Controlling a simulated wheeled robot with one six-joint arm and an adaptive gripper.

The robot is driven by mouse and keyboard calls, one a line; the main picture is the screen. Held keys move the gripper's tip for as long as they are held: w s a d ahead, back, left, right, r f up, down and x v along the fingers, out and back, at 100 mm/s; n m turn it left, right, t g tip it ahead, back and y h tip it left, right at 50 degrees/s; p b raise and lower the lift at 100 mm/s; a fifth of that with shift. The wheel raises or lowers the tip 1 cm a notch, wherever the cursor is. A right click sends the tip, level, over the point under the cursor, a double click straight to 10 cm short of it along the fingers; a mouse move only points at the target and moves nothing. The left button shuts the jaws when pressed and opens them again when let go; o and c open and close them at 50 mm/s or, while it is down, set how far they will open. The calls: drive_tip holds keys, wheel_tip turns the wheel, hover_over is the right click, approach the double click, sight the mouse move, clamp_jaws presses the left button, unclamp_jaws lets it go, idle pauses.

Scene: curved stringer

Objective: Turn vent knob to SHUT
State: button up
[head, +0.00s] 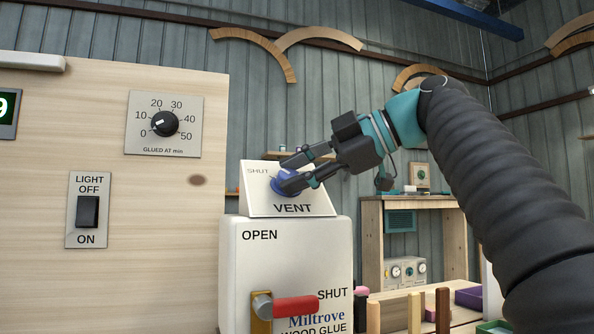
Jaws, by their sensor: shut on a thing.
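The vent knob (286,183) is blue and sits on a white sloped plate (248,207) marked VENT, with SHUT printed at its upper left. My gripper (283,174) reaches in from the right in the head view, with its fingers closed around the knob. The fingers cover much of the knob, so its pointer direction cannot be made out. Any marking on the right of the plate is hidden behind the gripper.
Below the plate is a white glue tank (250,270) with a red lever (295,307). On the left, a wooden panel (60,120) carries a dial (165,124) and a light switch (88,212). A wooden shelf unit (372,250) stands behind at right.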

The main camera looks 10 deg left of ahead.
drive_tip(key=shift+w+f, duration=0.1)
drive_tip(key=shift+f, duration=0.15)
drive_tip(key=o, duration=1.1)
drive_tip(key=shift+o, duration=0.2)
drive_tip(key=shift+d+r, duration=0.1)
drive_tip(key=shift+r, duration=0.1)
drive_tip(key=s+d+r, duration=0.1)
drive_tip(key=s+d, duration=0.2)
drive_tip(key=d, duration=1.3)
drive_tip(key=shift+r, duration=0.3)
drive_tip(key=shift+d, duration=0.1)
